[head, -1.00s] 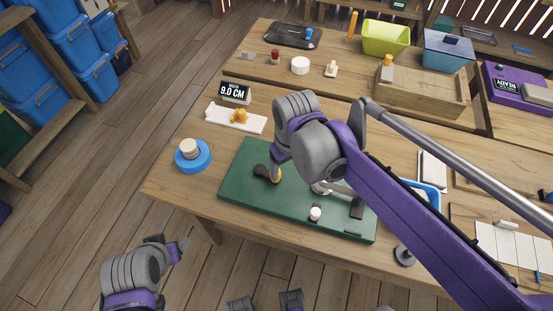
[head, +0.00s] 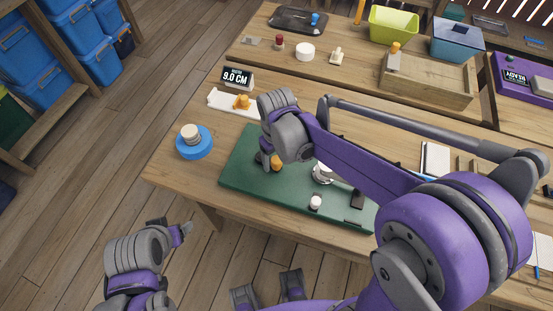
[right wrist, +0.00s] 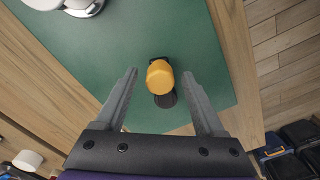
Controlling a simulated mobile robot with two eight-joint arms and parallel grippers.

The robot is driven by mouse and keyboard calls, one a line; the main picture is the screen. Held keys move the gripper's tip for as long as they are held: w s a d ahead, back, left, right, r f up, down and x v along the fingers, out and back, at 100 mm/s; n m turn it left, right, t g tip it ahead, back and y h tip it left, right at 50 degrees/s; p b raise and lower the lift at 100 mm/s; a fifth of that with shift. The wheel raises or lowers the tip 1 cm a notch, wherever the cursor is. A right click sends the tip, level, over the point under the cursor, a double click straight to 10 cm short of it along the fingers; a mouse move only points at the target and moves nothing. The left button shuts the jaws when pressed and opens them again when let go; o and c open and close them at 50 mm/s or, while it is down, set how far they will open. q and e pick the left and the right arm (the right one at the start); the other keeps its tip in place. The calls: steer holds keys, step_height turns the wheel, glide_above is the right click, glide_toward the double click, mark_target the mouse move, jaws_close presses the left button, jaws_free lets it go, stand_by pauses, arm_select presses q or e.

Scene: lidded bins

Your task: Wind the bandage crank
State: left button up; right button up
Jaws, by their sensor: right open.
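The crank's orange-yellow knob (head: 276,163) stands at the left part of a green board (head: 240,187) on the bench. In the right wrist view the knob (right wrist: 159,72) sits on a dark crank arm (right wrist: 166,100). My right gripper (right wrist: 160,75) is open, with one finger on each side of the knob and a gap on both sides. In the head view my right gripper (head: 268,160) partly hides the crank. A white and metal round part (head: 322,174) sits farther right on the board. My left gripper (head: 185,232) hangs off the bench's front edge at lower left; its jaw opening is unclear.
A blue disc with a cream roll (head: 193,142) stands left of the board. A sign reading 9.0 CM (head: 237,77) and a white strip with a yellow piece (head: 242,101) lie behind it. A small white cylinder (head: 315,203) stands at the board's front. My right arm covers the bench's right side.

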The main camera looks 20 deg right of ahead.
steer(key=shift+f, duration=0.3)
jaws_close()
stand_by(1.3)
